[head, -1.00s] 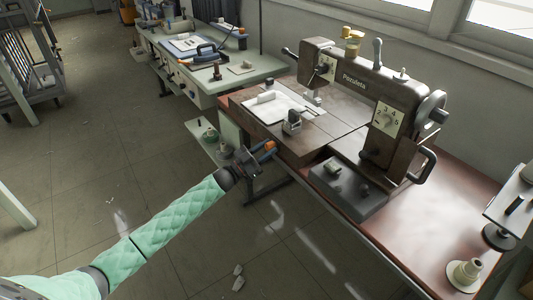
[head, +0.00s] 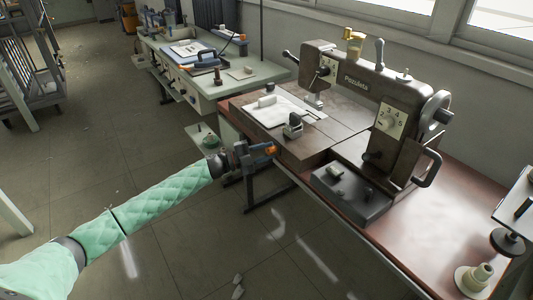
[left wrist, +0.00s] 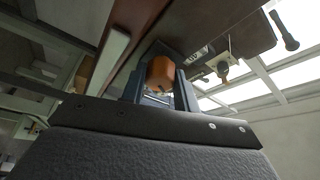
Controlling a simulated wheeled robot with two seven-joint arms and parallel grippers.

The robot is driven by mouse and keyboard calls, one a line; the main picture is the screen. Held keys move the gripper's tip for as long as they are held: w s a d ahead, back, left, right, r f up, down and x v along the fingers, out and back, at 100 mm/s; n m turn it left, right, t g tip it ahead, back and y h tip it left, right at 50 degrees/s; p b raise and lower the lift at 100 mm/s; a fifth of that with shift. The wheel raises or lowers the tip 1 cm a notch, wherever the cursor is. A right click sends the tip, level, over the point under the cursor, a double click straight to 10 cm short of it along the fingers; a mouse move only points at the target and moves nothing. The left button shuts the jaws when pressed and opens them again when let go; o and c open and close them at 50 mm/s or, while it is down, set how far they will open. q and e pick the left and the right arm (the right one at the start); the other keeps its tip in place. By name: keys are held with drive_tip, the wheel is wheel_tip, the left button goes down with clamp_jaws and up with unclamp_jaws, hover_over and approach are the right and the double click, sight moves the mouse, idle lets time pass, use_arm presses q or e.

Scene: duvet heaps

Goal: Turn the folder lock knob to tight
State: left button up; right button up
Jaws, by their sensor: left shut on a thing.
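An orange knob (head: 270,150) shows at the tip of my left gripper (head: 262,152), by the front edge of the sewing machine table. In the left wrist view the same knob (left wrist: 160,72) sits between the two dark fingers, and my left gripper (left wrist: 160,90) is shut on it. The knob's mount and any tight mark are hidden, so I cannot tell its turned position. The brown sewing machine (head: 400,92) stands on the table above and to the right of the gripper. My right gripper is in no view.
The reddish-brown table (head: 440,215) runs to the right, with a dark box (head: 350,195) at its front edge and a cream spool (head: 475,277) at the lower right. A pale green bench (head: 235,88) stands behind.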

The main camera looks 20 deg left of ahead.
use_arm(q)
drive_tip(key=shift+m+g, duration=0.3)
drive_tip(key=shift+m, duration=0.6)
drive_tip(key=shift+m+y, duration=0.3)
drive_tip(key=shift+m, duration=0.1)
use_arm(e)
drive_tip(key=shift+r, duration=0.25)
use_arm(q)
drive_tip(key=o, duration=1)
drive_tip(key=shift+c, duration=0.2)
drive_tip(key=shift+s+a, duration=0.15)
drive_tip(key=shift+a, duration=0.1)
drive_tip(key=b+v, duration=0.1)
drive_tip(key=v, duration=0.6)
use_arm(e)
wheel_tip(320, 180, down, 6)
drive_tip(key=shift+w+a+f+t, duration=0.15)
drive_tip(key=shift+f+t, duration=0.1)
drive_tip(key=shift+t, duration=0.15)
